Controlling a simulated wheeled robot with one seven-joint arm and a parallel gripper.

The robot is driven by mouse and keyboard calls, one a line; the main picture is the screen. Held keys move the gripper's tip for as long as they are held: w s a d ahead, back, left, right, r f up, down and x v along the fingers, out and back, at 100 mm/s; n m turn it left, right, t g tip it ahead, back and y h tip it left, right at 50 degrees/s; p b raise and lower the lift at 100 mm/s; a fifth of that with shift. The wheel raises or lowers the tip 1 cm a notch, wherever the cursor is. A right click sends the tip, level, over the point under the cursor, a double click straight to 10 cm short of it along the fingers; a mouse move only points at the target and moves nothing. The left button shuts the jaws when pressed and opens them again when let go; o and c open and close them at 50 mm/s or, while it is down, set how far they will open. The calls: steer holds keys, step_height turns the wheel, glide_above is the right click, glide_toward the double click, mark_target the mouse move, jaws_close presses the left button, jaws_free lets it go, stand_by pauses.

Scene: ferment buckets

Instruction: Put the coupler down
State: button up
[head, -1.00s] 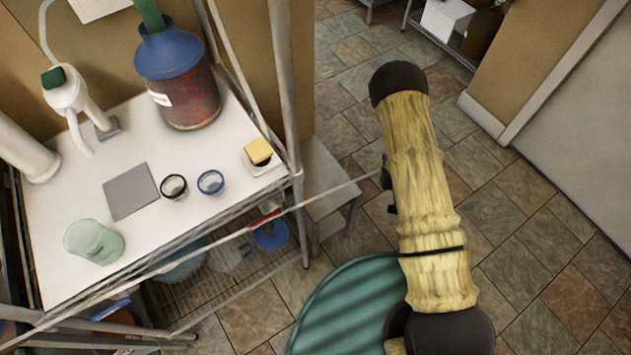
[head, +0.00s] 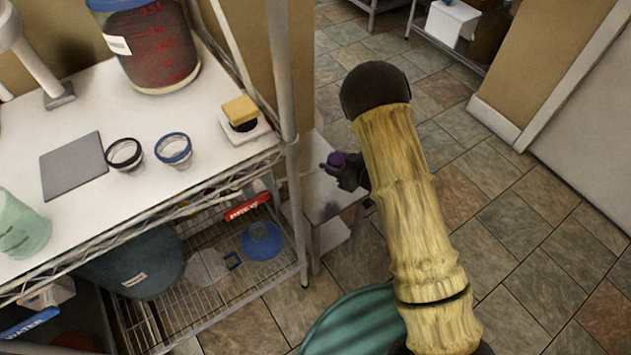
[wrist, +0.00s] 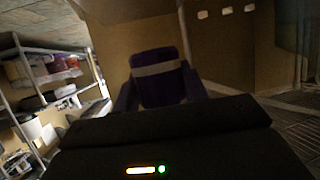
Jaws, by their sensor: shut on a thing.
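The coupler (head: 337,158) is a small purple piece. In the wrist view it shows as a dark purple body (wrist: 152,90) with a grey band, standing between the two fingers. My gripper (head: 335,167) is shut on it and holds it out to the left of my arm. In the head view the gripper and coupler appear over the small grey stand beside the shelf unit. I cannot tell how high above the stand they are. In the wrist view my gripper (wrist: 158,98) hides the coupler's lower end.
The low grey stand (head: 325,200) stands right of the shelf post. A green striped round thing (head: 355,325) is below my arm.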

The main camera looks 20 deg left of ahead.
steer(key=shift+s+a+f+n+g, duration=0.15)
steer(key=shift+a+f+n+g, duration=0.15)
steer(key=shift+a, duration=0.15)
steer(key=b, duration=0.2)
glide_above(330, 191)
steer(key=shift+f, duration=3.1)
steer(key=shift+f+y+b, duration=0.3)
steer(key=shift+f+b, duration=0.2)
steer(key=shift+f, duration=1.35)
steer(key=shift+f, duration=0.15)
steer(key=o, duration=1.1)
steer(key=shift+c, duration=0.2)
